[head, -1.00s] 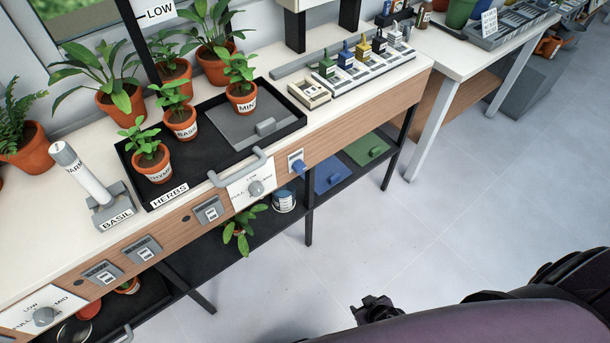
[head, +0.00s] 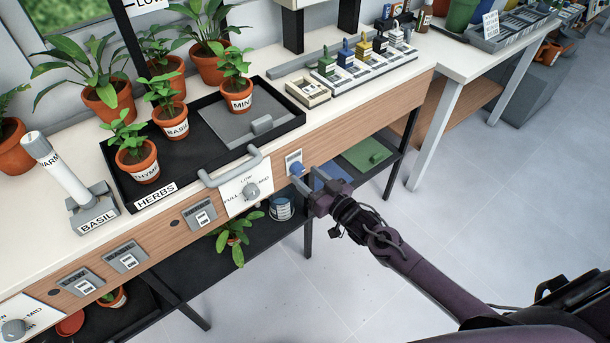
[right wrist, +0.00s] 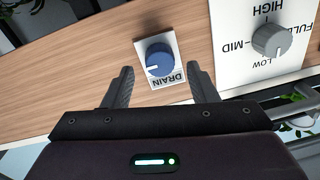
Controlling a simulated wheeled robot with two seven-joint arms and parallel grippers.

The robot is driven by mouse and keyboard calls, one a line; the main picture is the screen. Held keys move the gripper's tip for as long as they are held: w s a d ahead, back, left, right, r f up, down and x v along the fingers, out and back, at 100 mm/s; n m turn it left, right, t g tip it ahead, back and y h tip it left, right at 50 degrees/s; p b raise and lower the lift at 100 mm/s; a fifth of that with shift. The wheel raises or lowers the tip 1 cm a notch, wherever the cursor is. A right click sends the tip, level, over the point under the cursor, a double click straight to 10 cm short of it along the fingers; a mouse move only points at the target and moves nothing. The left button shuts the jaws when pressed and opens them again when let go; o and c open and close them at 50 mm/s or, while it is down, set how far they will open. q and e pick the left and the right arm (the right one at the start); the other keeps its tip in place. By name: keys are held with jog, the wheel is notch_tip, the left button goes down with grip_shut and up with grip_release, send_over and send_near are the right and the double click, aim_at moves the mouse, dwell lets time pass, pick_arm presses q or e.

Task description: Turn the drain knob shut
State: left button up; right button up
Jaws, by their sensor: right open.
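The drain knob (head: 296,169) is a blue round knob on a white plate on the wooden front of the bench, right of the grey dial. In the right wrist view the blue knob (right wrist: 159,59) has a white pointer line, and its plate reads DRAIN. My right gripper (head: 308,184) is close in front of the knob. In the right wrist view its two fingers (right wrist: 158,84) are spread apart, one on either side of the DRAIN plate, with nothing between them. The fingers look short of the knob. My left gripper is not in view.
A grey dial (head: 251,190) sits left of the drain plate, and a grey handle (head: 231,172) sticks out above it. The black herb tray (head: 205,187) holds potted plants on the benchtop. A lower shelf has a blue panel (head: 331,177) and a green panel (head: 366,153).

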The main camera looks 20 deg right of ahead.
jog(key=shift+x, duration=0.85)
jog(key=c, duration=1)
